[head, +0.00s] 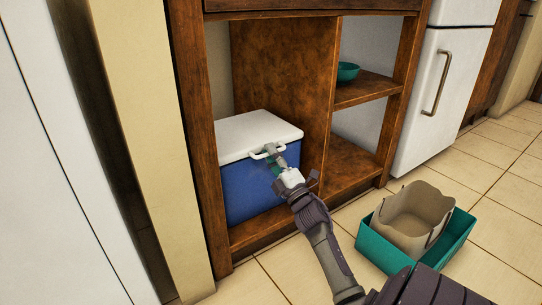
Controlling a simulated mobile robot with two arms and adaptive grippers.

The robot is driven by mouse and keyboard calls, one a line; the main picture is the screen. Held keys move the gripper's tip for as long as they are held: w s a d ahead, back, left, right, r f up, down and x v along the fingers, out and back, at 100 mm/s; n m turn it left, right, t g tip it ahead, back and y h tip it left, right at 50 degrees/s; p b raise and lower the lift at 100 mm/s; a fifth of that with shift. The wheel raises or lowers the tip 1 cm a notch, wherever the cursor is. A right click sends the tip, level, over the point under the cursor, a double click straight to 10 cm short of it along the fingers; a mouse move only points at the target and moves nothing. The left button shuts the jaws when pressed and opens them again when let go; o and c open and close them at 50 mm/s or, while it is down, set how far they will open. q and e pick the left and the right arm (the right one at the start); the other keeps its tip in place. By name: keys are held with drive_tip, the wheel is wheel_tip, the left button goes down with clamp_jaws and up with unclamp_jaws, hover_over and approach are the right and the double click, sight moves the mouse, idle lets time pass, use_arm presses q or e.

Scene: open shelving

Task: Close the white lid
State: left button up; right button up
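The white lid (250,132) lies on top of a blue cooler (245,187) in the lower left compartment of the wooden shelf. The lid looks flat and down on the body, though I cannot tell whether it is fully shut. A pale handle (262,152) shows at the cooler's upper front edge. My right gripper (277,163) is at the cooler's front right, close to the handle, and hides part of it. I cannot tell whether its fingers touch the handle or are open. My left gripper is not in view.
The wooden shelf (281,80) frames the cooler closely, with a post at left and a divider at right. A teal bowl (347,71) sits on the right shelf. A beige basket (408,220) stands in a teal tray (448,247) on the tiled floor.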

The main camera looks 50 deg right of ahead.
wheel_tip(320, 180, up, 10)
drive_tip(key=shift+f, duration=0.1)
drive_tip(key=shift+a+f, duration=0.1)
idle(0.3)
